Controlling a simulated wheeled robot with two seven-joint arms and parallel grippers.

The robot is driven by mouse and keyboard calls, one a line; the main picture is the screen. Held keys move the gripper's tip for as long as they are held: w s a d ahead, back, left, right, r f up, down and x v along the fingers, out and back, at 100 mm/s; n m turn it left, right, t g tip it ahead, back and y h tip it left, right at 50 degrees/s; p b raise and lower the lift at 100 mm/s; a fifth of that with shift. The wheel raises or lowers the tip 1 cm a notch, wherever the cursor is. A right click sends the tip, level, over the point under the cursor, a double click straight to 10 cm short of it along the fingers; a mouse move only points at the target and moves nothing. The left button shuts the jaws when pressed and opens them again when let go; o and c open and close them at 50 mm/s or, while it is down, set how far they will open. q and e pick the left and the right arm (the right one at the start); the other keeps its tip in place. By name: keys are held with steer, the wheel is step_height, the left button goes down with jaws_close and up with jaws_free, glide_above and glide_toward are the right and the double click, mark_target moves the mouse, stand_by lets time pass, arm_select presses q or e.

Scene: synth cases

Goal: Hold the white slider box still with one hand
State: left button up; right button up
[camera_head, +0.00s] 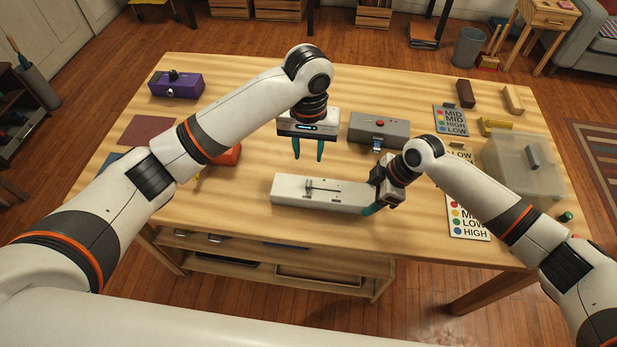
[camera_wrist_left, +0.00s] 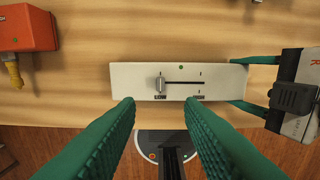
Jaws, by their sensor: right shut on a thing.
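The white slider box (camera_head: 322,191) lies on the table near its front middle. In the left wrist view the white slider box (camera_wrist_left: 205,79) shows a dark slot with a small metal knob (camera_wrist_left: 160,85) at the slot's left end. My right gripper (camera_head: 374,196) is shut on the box's right end; its green fingers also show there in the left wrist view (camera_wrist_left: 250,82). My left gripper (camera_head: 308,152) hangs above and behind the box, open and empty, fingers pointing down.
An orange box (camera_wrist_left: 27,27) lies to the left, and a purple box (camera_head: 176,84) at the back left. Label cards (camera_head: 451,120) and a translucent bin (camera_head: 522,165) occupy the right side.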

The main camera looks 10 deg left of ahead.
mark_target(308, 183)
arm_select(q)
step_height(308, 183, down, 11)
stand_by(0.3)
steer(key=shift+c, duration=0.4)
jaws_close()
